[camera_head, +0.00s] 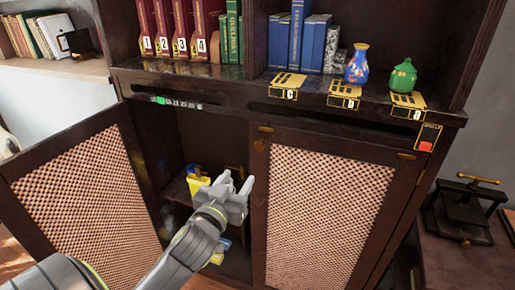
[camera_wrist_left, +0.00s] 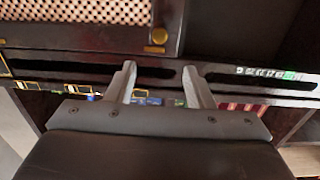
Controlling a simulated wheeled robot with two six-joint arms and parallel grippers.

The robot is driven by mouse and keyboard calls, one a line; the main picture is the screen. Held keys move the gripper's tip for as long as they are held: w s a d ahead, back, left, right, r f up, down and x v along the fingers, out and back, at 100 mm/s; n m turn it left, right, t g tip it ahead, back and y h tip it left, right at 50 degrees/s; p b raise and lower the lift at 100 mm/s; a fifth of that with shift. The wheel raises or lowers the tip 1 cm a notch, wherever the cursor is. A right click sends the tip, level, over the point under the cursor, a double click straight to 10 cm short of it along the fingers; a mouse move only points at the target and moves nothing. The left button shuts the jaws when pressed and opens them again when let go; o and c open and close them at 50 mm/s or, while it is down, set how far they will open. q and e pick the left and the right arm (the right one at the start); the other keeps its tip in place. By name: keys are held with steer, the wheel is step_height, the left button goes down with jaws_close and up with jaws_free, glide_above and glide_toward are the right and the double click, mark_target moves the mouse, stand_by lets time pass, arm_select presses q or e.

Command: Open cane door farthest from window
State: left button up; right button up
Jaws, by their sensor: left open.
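The cabinet has two cane doors in the head view. The left cane door (camera_head: 85,190) stands swung open, showing a dark compartment. The right cane door (camera_head: 325,220) looks closed, with a brass fitting at its upper left. My left gripper (camera_head: 236,181) is open and empty, in front of the open compartment, close to the right door's left edge. In the left wrist view my left gripper (camera_wrist_left: 162,80) points at the ledge under the shelf. A cane door (camera_wrist_left: 80,12) with a brass knob (camera_wrist_left: 158,38) shows there beyond the fingers. I see no window, and no right gripper.
The ledge above holds a blue vase (camera_head: 357,64), a green jar (camera_head: 402,77) and labelled cards. Red binders (camera_head: 165,30) and blue books (camera_head: 302,40) stand behind. Inside the compartment is a yellow item (camera_head: 198,185). A black press (camera_head: 466,210) stands at the right.

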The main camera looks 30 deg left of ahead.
mark_target(259, 147)
arm_select(q)
steer(key=p+x, duration=0.2)
steer(key=x, duration=1.3)
steer(key=shift+d, duration=0.1)
jaws_close()
